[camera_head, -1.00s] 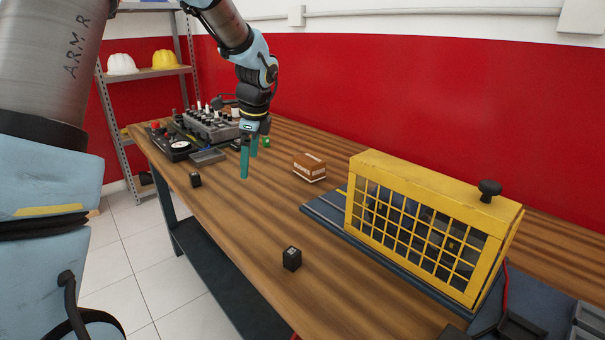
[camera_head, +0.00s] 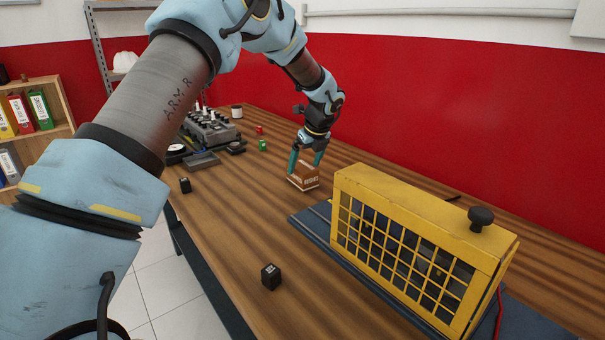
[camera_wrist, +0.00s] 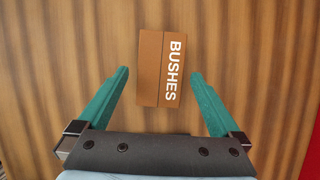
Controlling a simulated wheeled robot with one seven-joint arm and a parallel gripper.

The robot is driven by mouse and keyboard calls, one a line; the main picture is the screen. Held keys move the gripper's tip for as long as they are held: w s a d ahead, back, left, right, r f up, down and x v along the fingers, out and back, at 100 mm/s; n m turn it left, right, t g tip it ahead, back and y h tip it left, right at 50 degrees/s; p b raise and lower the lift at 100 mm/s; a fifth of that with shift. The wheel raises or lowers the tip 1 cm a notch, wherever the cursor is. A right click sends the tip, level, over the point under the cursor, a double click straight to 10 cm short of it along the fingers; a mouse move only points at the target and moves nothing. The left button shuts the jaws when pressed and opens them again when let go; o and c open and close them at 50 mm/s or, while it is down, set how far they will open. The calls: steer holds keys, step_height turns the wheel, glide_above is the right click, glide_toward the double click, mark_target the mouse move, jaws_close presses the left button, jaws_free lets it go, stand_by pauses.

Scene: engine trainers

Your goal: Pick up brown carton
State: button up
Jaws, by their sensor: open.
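The brown carton (camera_head: 304,181) sits on the wooden table, just left of the yellow-caged engine trainer. My gripper (camera_head: 304,162) points down over the carton. In the wrist view its teal fingers (camera_wrist: 160,73) are open, one on each side of the carton, with a gap between each finger and the carton. The near part of the carton lies between the fingers and the far part reaches beyond the fingertips. I cannot tell the exact height of the fingertips.
The yellow cage (camera_head: 420,250) stands close on the right. Small black boxes lie at the front (camera_head: 270,277) and left (camera_head: 185,185) of the table. A green item (camera_head: 263,146), a red item (camera_head: 259,130) and grey equipment (camera_head: 208,128) stand at the back left. The table's middle is clear.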

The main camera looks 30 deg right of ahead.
mark_target(303, 167)
steer(key=shift+p+x, duration=0.45)
steer(key=shift+x, duration=1.4)
steer(key=shift+w, duration=0.1)
jaws_close()
